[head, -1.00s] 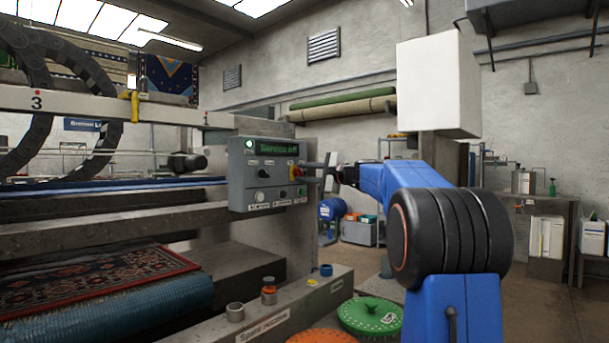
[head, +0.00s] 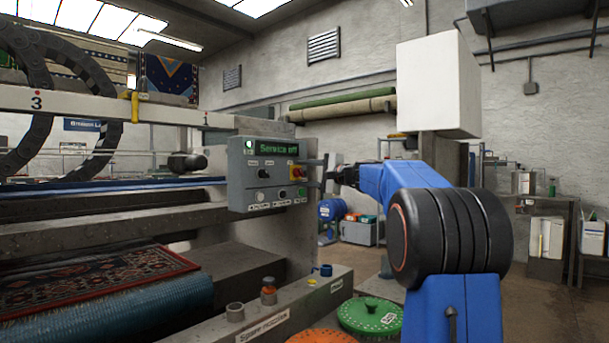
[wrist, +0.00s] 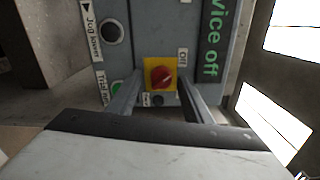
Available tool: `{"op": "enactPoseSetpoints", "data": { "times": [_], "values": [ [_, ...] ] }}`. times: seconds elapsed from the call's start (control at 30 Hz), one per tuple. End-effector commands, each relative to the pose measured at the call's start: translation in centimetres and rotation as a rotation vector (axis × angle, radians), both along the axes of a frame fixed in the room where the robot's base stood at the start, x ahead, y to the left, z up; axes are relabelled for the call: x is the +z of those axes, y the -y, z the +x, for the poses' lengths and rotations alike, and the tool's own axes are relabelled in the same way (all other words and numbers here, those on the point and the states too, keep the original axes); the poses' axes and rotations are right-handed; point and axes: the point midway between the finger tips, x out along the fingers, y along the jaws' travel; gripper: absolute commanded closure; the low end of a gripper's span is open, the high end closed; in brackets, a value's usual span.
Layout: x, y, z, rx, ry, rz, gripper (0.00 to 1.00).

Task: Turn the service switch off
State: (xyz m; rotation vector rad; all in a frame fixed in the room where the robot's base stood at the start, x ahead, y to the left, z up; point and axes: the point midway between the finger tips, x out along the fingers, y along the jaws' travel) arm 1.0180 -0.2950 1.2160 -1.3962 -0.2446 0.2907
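The service switch is a red knob on a yellow plate (head: 297,172), at the right side of the grey control panel (head: 262,198). The panel's green display (head: 278,149) reads "Service off". In the wrist view the red knob (wrist: 162,74) sits between my two fingers, with a visible gap on each side. My gripper (head: 314,172) is open and empty, at the right of the panel. The wrist view shows its fingers (wrist: 160,84) spread on both sides of the yellow plate. The exact depth of the fingertips against the panel is hard to tell.
Other knobs and buttons sit close by on the panel, including a green button (wrist: 117,88) and a black "Jog lower" button (wrist: 112,33). Below is a ledge (head: 290,318) with small nozzles. A green round lid (head: 369,316) lies at the front. Open floor is to the right.

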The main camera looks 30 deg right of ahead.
Motion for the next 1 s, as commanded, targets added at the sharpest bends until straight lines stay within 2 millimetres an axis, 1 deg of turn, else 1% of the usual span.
{"op": "enactPoseSetpoints", "data": {
  "times": [0.23, 0.37, 0.47, 0.57, 1.0],
  "values": [
    [0.1, 0.0, -0.1, -0.001, 0.002, 0.001, 0.54],
    [0.2, 0.3, -0.9, -0.002, 0.002, 0.000, 0.54],
    [0.2, 0.9, -2.2, -0.003, 0.002, 0.000, 0.54],
    [0.2, 1.5, -3.9, -0.004, 0.003, 0.000, 0.54],
    [0.1, 4.5, -12.2, -0.004, 0.001, 0.000, 0.54]
  ]
}}
